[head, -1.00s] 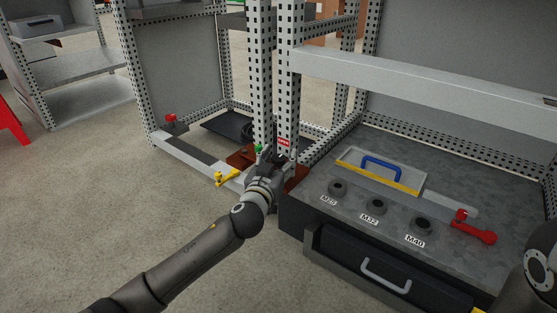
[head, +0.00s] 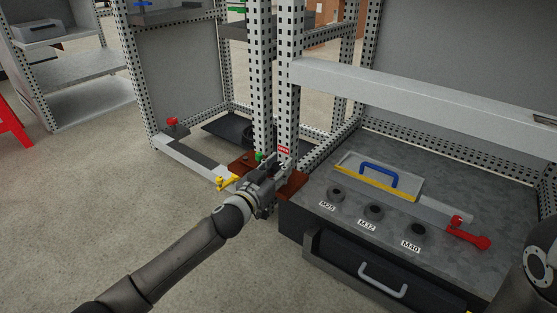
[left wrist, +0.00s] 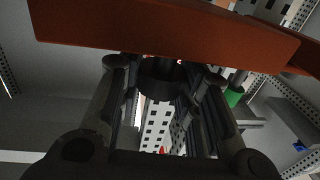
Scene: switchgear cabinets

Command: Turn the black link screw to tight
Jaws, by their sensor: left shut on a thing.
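The black link screw (left wrist: 160,78) is a dark round knob under a red-brown bar (left wrist: 170,28) in the left wrist view. My left gripper (left wrist: 162,88) is shut on it, with a finger on either side. In the head view my left gripper (head: 264,180) is at the foot of the perforated posts, beside the red-brown bar (head: 294,184), and hides the black screw. A green screw (head: 259,156) stands just behind the gripper, and it also shows in the left wrist view (left wrist: 233,96). The screw's tightness cannot be seen. My right gripper is out of view.
A yellow part (head: 222,184) sits left of the gripper, and a red knob (head: 172,121) farther back. The grey cabinet top (head: 320,190) holds collars labelled M25, M32 and M40, a blue-handled plate (head: 350,163) and a red-handled tool (head: 470,235).

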